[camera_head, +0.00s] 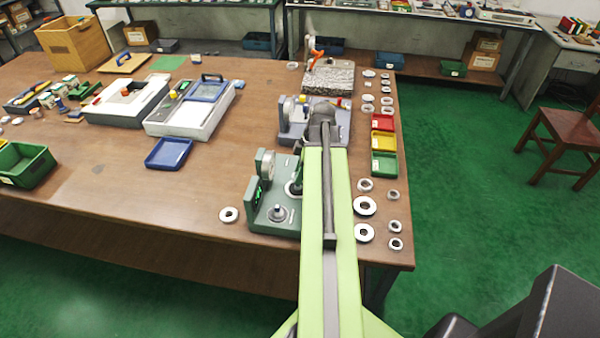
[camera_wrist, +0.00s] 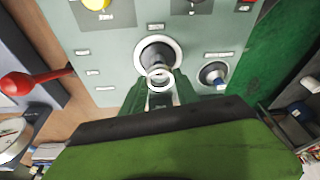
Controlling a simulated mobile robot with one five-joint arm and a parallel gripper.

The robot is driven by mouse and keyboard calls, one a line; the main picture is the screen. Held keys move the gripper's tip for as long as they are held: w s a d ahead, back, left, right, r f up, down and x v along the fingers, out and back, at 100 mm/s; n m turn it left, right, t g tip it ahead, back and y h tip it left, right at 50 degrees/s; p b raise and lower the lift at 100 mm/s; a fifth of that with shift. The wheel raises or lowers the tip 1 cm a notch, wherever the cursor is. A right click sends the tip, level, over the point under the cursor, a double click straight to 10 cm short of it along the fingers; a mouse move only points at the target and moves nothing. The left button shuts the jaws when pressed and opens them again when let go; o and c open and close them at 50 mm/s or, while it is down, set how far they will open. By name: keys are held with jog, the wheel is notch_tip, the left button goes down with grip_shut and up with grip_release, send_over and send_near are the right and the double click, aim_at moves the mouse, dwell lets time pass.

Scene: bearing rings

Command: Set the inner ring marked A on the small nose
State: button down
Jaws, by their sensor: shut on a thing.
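In the wrist view my gripper (camera_wrist: 159,83) is shut on a small bright ring (camera_wrist: 158,73); I cannot read any mark on it. Just beyond the ring is a round dark nose (camera_wrist: 155,50) with a pale collar, on a pale grey-green panel (camera_wrist: 115,60). The ring overlaps the nose's lower part in the picture; I cannot tell whether they touch. A smaller dark round fitting with a pale rim (camera_wrist: 213,73) is to the right. In the head view my arm hides the gripper. A green fixture (camera_head: 272,222) stands left of the arm.
Several loose rings, including a dark-holed one (camera_head: 364,206), lie along the table's right edge. Red (camera_head: 383,122), yellow (camera_head: 383,141) and green (camera_head: 384,165) trays stand behind them. A lone ring (camera_head: 229,214) lies left of the fixture. A red-handled lever (camera_wrist: 20,84) juts at left.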

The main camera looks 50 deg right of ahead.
jog(key=shift+f+b, duration=2.15)
jog(key=shift+f, duration=0.1)
jog(key=c, duration=0.8)
grip_release()
jog(key=shift+c, duration=0.2)
jog(key=p+v, duration=1.6)
jog(key=v, duration=0.1)
jog(key=shift+r+p, duration=0.25)
jog(key=shift+p, duration=0.15)
